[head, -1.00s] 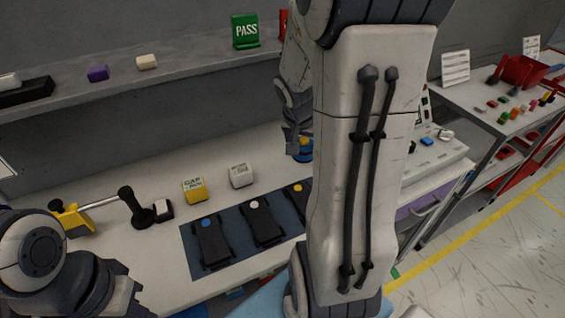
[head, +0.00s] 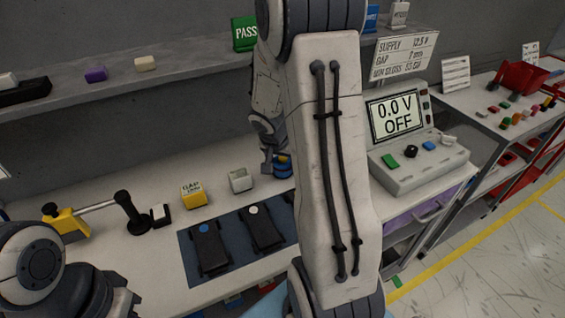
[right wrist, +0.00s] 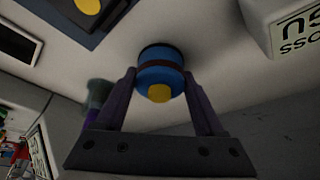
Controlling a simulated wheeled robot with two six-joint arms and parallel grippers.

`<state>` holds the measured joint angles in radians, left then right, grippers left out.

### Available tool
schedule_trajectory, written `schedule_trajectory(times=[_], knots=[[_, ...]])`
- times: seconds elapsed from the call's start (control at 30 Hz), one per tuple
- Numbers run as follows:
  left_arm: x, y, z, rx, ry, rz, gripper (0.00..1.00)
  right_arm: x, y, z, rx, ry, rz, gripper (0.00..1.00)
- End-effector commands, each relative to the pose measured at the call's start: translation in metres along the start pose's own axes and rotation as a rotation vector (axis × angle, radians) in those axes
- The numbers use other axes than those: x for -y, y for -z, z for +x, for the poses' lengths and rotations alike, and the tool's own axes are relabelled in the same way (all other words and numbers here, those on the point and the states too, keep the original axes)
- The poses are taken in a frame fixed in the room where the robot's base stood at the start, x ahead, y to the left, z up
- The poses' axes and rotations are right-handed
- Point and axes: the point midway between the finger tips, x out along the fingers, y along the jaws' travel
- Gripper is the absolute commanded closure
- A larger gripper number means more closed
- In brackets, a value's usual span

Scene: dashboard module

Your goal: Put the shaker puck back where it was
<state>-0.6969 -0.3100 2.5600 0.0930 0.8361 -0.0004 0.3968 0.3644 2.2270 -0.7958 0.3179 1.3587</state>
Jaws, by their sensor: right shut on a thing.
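The shaker puck (head: 284,166), a short blue cylinder with a dark band and a yellow end, is at the back of the bench, partly hidden by my right arm. In the right wrist view the puck (right wrist: 160,72) sits between the two dark fingers of my right gripper (right wrist: 162,82), which is shut on it. Its far end is at or very near the pale bench top; I cannot tell whether it touches. In the head view the right gripper (head: 270,165) points down. My left arm shows at the lower left, its gripper out of view.
A white block (head: 240,180) and a yellow block (head: 193,195) stand left of the puck. A dark blue mat (head: 187,246) with black modules lies in front. A tester with a screen (head: 396,115) stands right. A shelf (head: 180,80) runs along the back.

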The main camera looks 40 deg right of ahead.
Motion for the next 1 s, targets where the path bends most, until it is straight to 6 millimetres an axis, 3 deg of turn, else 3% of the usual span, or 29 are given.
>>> schedule_trajectory(times=[0.17,0.2,0.27,0.63,1.0], knots=[[0.0,0.0,0.005,0.0,0.0,0.0,1.0,0.0,-0.001,0.003,-0.002,0.001,0.0,1.0],[0.0,0.0,0.005,0.0,0.0,0.0,1.0,0.0,-0.001,0.003,-0.001,0.0,-0.001,0.26],[0.0,0.0,0.004,0.0,0.0,0.0,1.0,0.0,-0.001,0.002,0.0,0.0,-0.001,0.03],[0.0,0.0,-0.004,0.0,0.0,0.0,1.0,0.0,0.001,-0.004,0.0,0.0,-0.001,0.0],[-0.001,0.001,-0.015,0.0,0.0,0.0,1.0,0.001,0.001,-0.079,-0.004,0.004,-0.001,0.0]])
